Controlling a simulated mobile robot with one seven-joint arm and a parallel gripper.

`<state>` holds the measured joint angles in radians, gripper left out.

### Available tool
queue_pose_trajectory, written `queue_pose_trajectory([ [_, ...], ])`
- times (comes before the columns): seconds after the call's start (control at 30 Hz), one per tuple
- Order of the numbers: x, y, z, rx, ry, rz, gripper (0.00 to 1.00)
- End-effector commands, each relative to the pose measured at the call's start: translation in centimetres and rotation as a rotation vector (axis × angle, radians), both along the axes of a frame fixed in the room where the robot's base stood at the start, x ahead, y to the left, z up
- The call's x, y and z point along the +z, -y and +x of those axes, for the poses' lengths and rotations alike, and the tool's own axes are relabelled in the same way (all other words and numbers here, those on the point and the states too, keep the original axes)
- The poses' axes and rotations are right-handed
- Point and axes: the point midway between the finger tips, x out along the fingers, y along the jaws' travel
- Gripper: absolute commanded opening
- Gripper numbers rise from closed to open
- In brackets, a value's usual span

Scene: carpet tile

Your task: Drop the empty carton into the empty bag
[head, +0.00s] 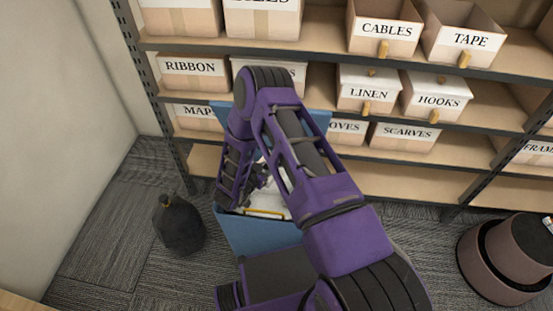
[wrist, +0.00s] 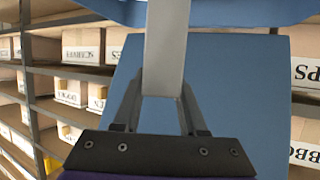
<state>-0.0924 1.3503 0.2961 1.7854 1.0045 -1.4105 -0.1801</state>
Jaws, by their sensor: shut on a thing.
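My gripper (wrist: 160,98) is shut on a pale grey-white carton (wrist: 166,50), seen as a narrow upright strip between the fingers. In the head view my gripper (head: 258,178) is partly hidden by my purple arm. It is over a blue open-topped holder (head: 262,236), which seems to be the bag. White and yellow-edged shapes (head: 268,202) show within the blue opening; I cannot tell whether they are the carton or other contents. In the wrist view, broad blue panels (wrist: 240,75) lie behind the carton. Whether the carton touches them is unclear.
A shelf unit (head: 325,90) with several labelled boxes is close behind. A brown round container (head: 490,262) stands at the right. Carpet is clear at the lower left.

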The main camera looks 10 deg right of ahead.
Motion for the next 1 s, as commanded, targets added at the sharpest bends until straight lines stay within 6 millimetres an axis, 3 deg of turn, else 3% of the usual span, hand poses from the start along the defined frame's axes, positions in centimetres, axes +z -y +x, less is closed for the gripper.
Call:
queue_pose_trajectory([
  [0.37,-2.5,-0.1,-0.7,-0.032,-0.001,0.0,0.0],
  [0.7,-6.3,-0.1,-0.7,-0.032,0.001,0.001,0.0],
  [1.0,-6.8,-0.1,-0.7,-0.031,0.002,0.0,0.0],
])
